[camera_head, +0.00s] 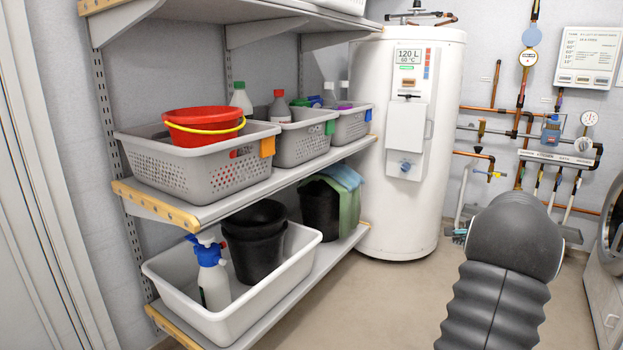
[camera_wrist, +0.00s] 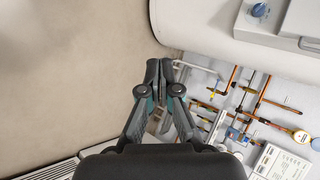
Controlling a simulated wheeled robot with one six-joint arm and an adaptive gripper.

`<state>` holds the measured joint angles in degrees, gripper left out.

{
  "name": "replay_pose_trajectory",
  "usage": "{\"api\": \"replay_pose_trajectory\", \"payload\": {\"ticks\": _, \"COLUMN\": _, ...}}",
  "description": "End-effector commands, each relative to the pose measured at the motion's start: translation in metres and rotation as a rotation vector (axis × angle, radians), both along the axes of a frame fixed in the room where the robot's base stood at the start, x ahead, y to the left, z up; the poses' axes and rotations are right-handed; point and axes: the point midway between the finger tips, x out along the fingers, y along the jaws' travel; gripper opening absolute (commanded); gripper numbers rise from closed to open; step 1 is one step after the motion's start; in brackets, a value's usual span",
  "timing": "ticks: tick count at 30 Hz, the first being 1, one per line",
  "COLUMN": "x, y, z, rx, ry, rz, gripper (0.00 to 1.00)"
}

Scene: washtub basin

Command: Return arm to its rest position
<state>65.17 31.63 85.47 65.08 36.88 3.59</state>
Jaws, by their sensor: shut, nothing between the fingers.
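My gripper (camera_wrist: 159,72) shows in the wrist view with its two dark fingertips together and nothing between them. It hangs in free air with the beige floor (camera_wrist: 70,60) behind it on the left and the wall pipes on the right. In the head view my dark ribbed arm (camera_head: 500,265) rises at the lower right, in front of the floor and the pipe wall.
A white water heater (camera_head: 440,150) stands at the back middle. Shelves on the left hold grey baskets (camera_head: 190,178) and a white washtub (camera_head: 175,290) with a spray bottle (camera_head: 213,280) and black buckets (camera_head: 258,255). Copper pipes (camera_head: 495,110) line the back wall. The floor between is clear.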

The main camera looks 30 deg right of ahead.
Motion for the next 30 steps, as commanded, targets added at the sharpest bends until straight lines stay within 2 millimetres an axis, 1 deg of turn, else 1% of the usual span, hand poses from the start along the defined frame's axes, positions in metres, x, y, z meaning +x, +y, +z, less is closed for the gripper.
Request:
{"api": "replay_pose_trajectory", "payload": {"ticks": 1, "x": 0.009, "y": 0.035, "z": 0.008, "rx": -0.016, "ry": 0.049, "rz": 0.078, "gripper": 0.0}}
{"api": "replay_pose_trajectory", "payload": {"ticks": 2, "x": 0.013, "y": 0.054, "z": 0.01, "rx": -0.024, "ry": 0.08, "rz": 0.124, "gripper": 0.0}}
{"api": "replay_pose_trajectory", "payload": {"ticks": 3, "x": 0.016, "y": 0.08, "z": 0.011, "rx": -0.035, "ry": 0.122, "rz": 0.187, "gripper": 0.0}}
{"api": "replay_pose_trajectory", "payload": {"ticks": 4, "x": 0.018, "y": 0.1, "z": 0.013, "rx": -0.045, "ry": 0.153, "rz": 0.233, "gripper": 0.0}}
{"api": "replay_pose_trajectory", "payload": {"ticks": 5, "x": 0.019, "y": 0.119, "z": 0.015, "rx": -0.055, "ry": 0.183, "rz": 0.28, "gripper": 0.0}}
{"api": "replay_pose_trajectory", "payload": {"ticks": 6, "x": 0.019, "y": 0.146, "z": 0.016, "rx": -0.069, "ry": 0.225, "rz": 0.342, "gripper": 0.0}}
{"api": "replay_pose_trajectory", "payload": {"ticks": 7, "x": 0.018, "y": 0.165, "z": 0.018, "rx": -0.08, "ry": 0.255, "rz": 0.389, "gripper": 0.0}}
{"api": "replay_pose_trajectory", "payload": {"ticks": 8, "x": 0.016, "y": 0.185, "z": 0.02, "rx": -0.092, "ry": 0.285, "rz": 0.436, "gripper": 0.0}}
{"api": "replay_pose_trajectory", "payload": {"ticks": 9, "x": 0.013, "y": 0.211, "z": 0.022, "rx": -0.111, "ry": 0.325, "rz": 0.498, "gripper": 0.0}}
{"api": "replay_pose_trajectory", "payload": {"ticks": 11, "x": 0.006, "y": 0.248, "z": 0.025, "rx": -0.138, "ry": 0.383, "rz": 0.59, "gripper": 0.0}}
{"api": "replay_pose_trajectory", "payload": {"ticks": 12, "x": 0.0, "y": 0.271, "z": 0.027, "rx": -0.158, "ry": 0.421, "rz": 0.647, "gripper": 0.0}}
{"api": "replay_pose_trajectory", "payload": {"ticks": 14, "x": -0.01, "y": 0.305, "z": 0.03, "rx": -0.189, "ry": 0.475, "rz": 0.734, "gripper": 0.0}}
{"api": "replay_pose_trajectory", "payload": {"ticks": 15, "x": -0.018, "y": 0.327, "z": 0.032, "rx": -0.211, "ry": 0.509, "rz": 0.788, "gripper": 0.0}}
{"api": "replay_pose_trajectory", "payload": {"ticks": 17, "x": -0.031, "y": 0.357, "z": 0.035, "rx": -0.245, "ry": 0.559, "rz": 0.868, "gripper": 0.0}}
{"api": "replay_pose_trajectory", "payload": {"ticks": 18, "x": -0.041, "y": 0.375, "z": 0.037, "rx": -0.271, "ry": 0.591, "rz": 0.918, "gripper": 0.0}}
{"api": "replay_pose_trajectory", "payload": {"ticks": 20, "x": -0.056, "y": 0.401, "z": 0.04, "rx": -0.311, "ry": 0.635, "rz": 0.991, "gripper": 0.0}}
{"api": "replay_pose_trajectory", "payload": {"ticks": 21, "x": -0.066, "y": 0.418, "z": 0.042, "rx": -0.339, "ry": 0.662, "rz": 1.038, "gripper": 0.0}}
{"api": "replay_pose_trajectory", "payload": {"ticks": 24, "x": -0.092, "y": 0.454, "z": 0.047, "rx": -0.416, "ry": 0.724, "rz": 1.146, "gripper": 0.0}}
{"api": "replay_pose_trajectory", "payload": {"ticks": 27, "x": -0.117, "y": 0.485, "z": 0.053, "rx": -0.496, "ry": 0.771, "rz": 1.242, "gripper": 0.0}}
{"api": "replay_pose_trajectory", "payload": {"ticks": 30, "x": -0.14, "y": 0.512, "z": 0.059, "rx": -0.588, "ry": 0.8, "rz": 1.322, "gripper": 0.0}}
